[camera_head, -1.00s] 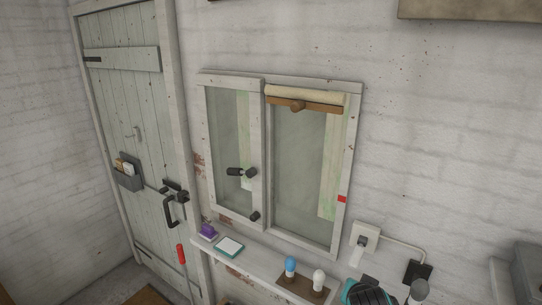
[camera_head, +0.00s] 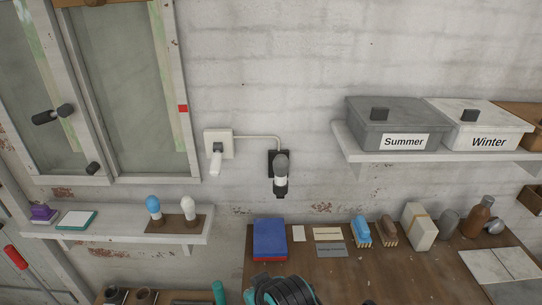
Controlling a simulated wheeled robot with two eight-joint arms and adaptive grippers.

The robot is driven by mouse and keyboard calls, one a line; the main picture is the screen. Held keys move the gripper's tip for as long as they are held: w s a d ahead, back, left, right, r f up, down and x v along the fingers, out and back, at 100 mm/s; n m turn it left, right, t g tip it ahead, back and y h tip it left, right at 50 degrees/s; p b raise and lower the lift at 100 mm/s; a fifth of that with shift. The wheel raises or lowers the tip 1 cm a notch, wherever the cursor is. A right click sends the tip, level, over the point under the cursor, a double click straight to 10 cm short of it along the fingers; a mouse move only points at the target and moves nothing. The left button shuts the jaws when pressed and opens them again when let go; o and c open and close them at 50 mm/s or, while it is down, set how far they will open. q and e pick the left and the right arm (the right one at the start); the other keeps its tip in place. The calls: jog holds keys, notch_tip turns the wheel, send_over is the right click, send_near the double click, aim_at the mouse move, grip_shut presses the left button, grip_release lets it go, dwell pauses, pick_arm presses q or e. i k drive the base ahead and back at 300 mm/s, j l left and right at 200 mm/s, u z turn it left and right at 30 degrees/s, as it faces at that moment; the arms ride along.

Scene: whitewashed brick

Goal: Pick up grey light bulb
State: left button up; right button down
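A grey light bulb (camera_head: 281,166) with a pale collar sits upright in a black holder on the wall, right of the white socket plate. A blue-topped bulb (camera_head: 153,207) and a white bulb (camera_head: 188,208) stand on a small wooden block on the white shelf to the left. Neither gripper can be made out. A round black and teal part shows at the bottom edge; it may belong to my arm, and I cannot tell for sure.
A wooden bench (camera_head: 350,277) below carries a blue book (camera_head: 269,239), brushes, a pale block (camera_head: 418,226) and a brown bottle (camera_head: 478,215). A wall shelf (camera_head: 350,151) at right holds boxes marked Summer (camera_head: 373,120) and Winter (camera_head: 475,116). Wall around the bulb is clear.

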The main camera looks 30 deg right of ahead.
aim_at(280, 164)
jog(key=z, duration=0.35)
jog(key=l+z, duration=0.15)
jog(key=z, duration=0.2)
jog(key=l+z, duration=0.1)
jog(key=z, duration=0.2)
